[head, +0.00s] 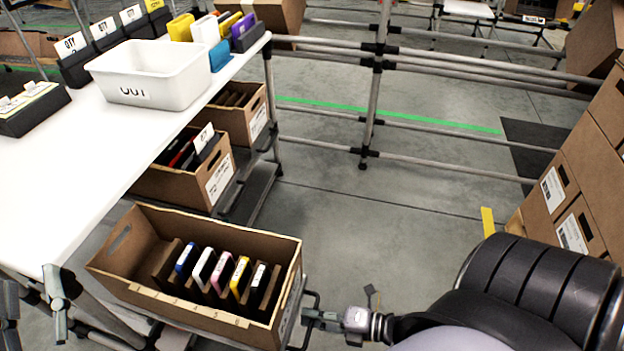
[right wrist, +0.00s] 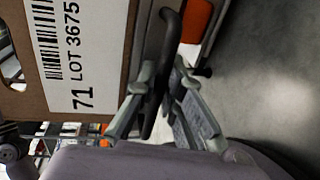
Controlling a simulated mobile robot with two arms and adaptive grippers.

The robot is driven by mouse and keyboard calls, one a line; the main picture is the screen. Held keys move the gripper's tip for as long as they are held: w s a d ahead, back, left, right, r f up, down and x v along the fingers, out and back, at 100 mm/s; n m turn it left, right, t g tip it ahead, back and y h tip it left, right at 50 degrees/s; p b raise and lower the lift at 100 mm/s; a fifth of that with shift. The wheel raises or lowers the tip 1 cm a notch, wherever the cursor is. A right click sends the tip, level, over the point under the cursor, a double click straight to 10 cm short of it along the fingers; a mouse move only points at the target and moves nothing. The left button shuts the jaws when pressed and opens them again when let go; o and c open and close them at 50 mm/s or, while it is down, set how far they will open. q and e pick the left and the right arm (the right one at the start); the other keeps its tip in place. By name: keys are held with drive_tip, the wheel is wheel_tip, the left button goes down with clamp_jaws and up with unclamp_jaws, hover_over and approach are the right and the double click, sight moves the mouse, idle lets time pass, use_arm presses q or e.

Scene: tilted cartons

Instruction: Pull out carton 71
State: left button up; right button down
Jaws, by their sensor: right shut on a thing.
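Carton 71 is an open brown box (head: 290,262) with several thin coloured cases standing tilted between dividers. Its white label reads "71 LOT 3675" in the right wrist view (right wrist: 80,70). A dark bar handle (right wrist: 168,60) stands out beside the label, at the carton's right end. My right gripper (head: 318,318) is shut on this handle; its two fingers also show in the right wrist view (right wrist: 160,95). What looks like my left gripper (head: 32,300) shows two grey fingers spread apart at the lower left edge, with nothing visible between them.
A white table (head: 60,185) carries a white bin (head: 150,80) and card holders. Two more cartons (head: 185,185) (head: 245,125) stand below its edge, behind carton 71. Stacked cartons (head: 560,190) stand at the right. The floor (head: 380,240) between is clear; a pipe rail crosses behind.

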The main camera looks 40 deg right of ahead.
drive_tip(key=c, duration=1.7)
unclamp_jaws()
drive_tip(key=v, duration=1.2)
